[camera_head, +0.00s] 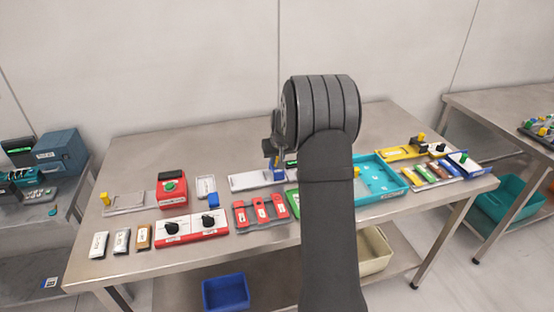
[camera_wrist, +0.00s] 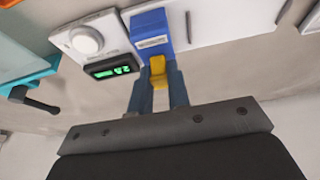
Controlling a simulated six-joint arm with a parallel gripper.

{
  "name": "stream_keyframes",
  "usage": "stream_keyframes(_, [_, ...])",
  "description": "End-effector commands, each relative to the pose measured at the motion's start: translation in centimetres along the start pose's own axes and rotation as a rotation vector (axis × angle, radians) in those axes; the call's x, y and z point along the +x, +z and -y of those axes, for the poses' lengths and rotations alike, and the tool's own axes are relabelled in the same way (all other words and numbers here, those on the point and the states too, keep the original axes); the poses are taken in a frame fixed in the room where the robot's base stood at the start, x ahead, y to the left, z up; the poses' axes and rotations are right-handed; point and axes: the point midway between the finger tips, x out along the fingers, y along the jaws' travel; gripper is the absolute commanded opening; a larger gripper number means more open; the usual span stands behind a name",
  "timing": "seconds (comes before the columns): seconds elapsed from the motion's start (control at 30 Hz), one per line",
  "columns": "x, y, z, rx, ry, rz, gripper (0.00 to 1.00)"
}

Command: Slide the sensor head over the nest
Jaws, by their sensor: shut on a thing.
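The sensor head is a blue block (camera_wrist: 150,32) with a label and a yellow tab (camera_wrist: 158,72). It sits on a long white base (camera_wrist: 222,20); this base also shows in the head view (camera_head: 250,181). My gripper (camera_wrist: 158,88) is shut on the yellow tab, with one blue finger on each side. In the head view the gripper is mostly hidden by my arm. The nest appears to be the round white piece (camera_wrist: 86,41) on the base's end. It lies beside the blue block, on the teal tray's side, and the block does not cover it.
A small green display (camera_wrist: 112,66) stands by the round piece. A teal tray (camera_head: 398,187) lies to the right of my arm. A red box (camera_head: 171,190), red holders (camera_head: 240,216) and a red-white knob panel (camera_head: 190,236) stand left. The table's back strip is clear.

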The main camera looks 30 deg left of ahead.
Motion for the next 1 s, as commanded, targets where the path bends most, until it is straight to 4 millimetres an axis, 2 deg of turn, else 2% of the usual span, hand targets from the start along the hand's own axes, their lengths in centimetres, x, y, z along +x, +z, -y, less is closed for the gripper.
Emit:
stream_keyframes(0.17, [0.0,0.0,0.8,-0.002,0.0,0.0,0.0])
stream_keyframes(0.27, [-0.1,-0.1,2.9,-0.003,-0.002,0.0,0.0])
stream_keyframes(0.4, [0.0,-0.1,6.7,-0.005,-0.002,0.001,0.0])
stream_keyframes(0.6, [0.0,-0.1,10.3,-0.002,0.0,0.001,0.0])
stream_keyframes(0.97, [-0.1,-0.1,11.1,0.0,-0.002,0.0,0.0])
stream_keyframes(1.0, [-0.1,-0.1,11.2,0.0,-0.002,0.0,0.2])
